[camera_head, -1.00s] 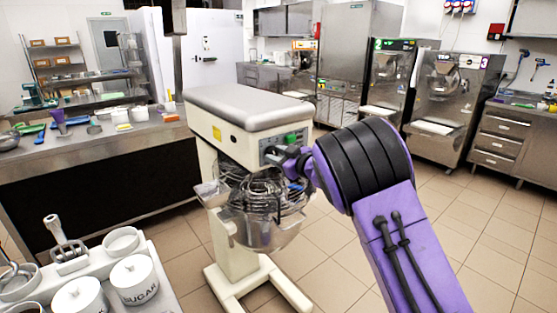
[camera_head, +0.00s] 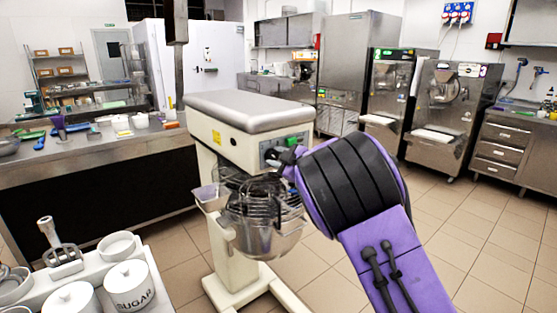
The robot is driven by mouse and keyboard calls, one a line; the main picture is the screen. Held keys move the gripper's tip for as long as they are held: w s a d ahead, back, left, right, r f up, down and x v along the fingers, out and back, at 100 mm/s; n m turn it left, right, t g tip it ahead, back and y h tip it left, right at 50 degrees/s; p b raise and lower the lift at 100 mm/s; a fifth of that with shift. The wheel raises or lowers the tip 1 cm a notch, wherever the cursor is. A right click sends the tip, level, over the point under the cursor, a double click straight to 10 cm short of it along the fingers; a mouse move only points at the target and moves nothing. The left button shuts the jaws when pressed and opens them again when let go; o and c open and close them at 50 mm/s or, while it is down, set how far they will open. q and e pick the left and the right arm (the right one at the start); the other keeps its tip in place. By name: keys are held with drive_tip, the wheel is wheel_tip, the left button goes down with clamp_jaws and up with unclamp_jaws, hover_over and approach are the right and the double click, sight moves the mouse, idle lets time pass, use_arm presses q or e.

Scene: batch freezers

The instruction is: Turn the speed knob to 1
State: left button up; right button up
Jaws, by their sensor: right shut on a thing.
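A large cream planetary mixer (camera_head: 226,140) with a grey top stands in the middle of the head view. Its control panel (camera_head: 267,147) is on the front of the mixer head, with a green switch (camera_head: 292,141) at its right. My right gripper (camera_head: 274,157) is at this panel, shut on what appears to be the speed knob, which the gripper and purple arm mostly hide. The knob's setting cannot be read. A steel bowl (camera_head: 262,238) with a wire guard hangs below. My left gripper is not in view.
A white cart (camera_head: 160,297) with a sugar jar (camera_head: 130,286) and other containers stands at the front left. A steel counter (camera_head: 90,150) with bowls and tools is behind it. Batch freezers (camera_head: 440,110) line the back right. Tiled floor (camera_head: 480,240) is clear at right.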

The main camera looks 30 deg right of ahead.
drive_tip(key=o, duration=1)
drive_tip(key=shift+o, duration=0.2)
drive_tip(key=shift+s, duration=0.1)
drive_tip(key=s+r+b, duration=0.1)
drive_tip(key=s+b, duration=0.1)
drive_tip(key=s, duration=0.8)
drive_tip(key=shift+d+r, duration=0.15)
drive_tip(key=shift+d, duration=0.25)
drive_tip(key=shift+s, duration=0.1)
